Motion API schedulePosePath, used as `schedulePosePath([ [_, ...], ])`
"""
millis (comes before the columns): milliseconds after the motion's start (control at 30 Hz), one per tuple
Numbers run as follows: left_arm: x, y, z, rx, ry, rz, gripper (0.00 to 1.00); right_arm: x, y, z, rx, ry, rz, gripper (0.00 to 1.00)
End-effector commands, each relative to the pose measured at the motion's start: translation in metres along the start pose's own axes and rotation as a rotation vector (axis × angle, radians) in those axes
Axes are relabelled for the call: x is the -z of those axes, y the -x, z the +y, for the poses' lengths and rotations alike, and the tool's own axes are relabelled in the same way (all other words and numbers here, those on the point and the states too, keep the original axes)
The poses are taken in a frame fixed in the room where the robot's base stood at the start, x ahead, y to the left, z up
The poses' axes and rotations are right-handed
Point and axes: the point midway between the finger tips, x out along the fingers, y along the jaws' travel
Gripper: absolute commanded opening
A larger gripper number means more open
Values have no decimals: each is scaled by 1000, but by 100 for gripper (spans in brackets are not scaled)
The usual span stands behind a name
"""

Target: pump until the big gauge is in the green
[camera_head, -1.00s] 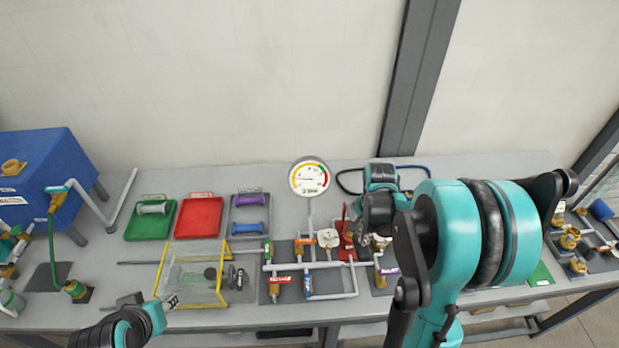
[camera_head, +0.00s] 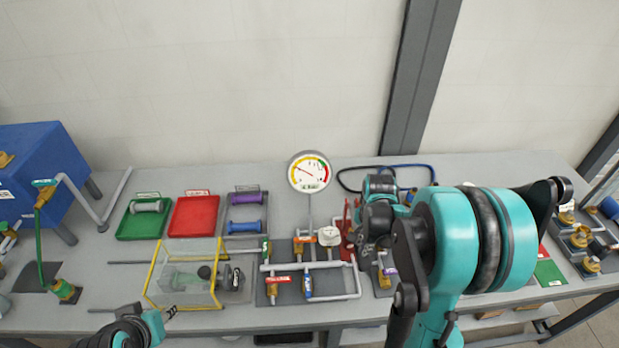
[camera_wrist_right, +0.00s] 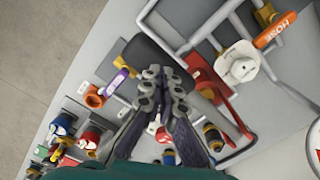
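The big gauge (camera_head: 309,172) stands upright at the back of the table, a round white dial with yellow, green and red bands. Its needle points to the upper left, in the yellow side and short of the green at the top. The red pump lever (camera_head: 347,232) stands just right of the piping; it also shows in the wrist view (camera_wrist_right: 217,90). My right gripper (camera_wrist_right: 163,82) is beside it, its fingertips drawn together with nothing clear between them. Contact with the lever cannot be told. My left gripper (camera_head: 171,311) is low at the left, too small to read.
A clear yellow-framed box (camera_head: 187,273), green tray (camera_head: 145,222) and red tray (camera_head: 195,217) are further left. A blue tank (camera_head: 40,170) stands far left.

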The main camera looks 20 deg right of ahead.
Motion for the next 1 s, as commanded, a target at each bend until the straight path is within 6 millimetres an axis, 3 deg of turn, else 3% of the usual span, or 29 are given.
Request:
schedulePosePath([
  [233,-13,-19,0,0,0,0,37,0,-25,0,1,0,1,0],
  [467,-9,-13,0,0,0,0,37,0,-18,0,1,0,1,0],
  [1000,22,31,0,0,0,0,37,0,57,0,0,0,0,0],
])
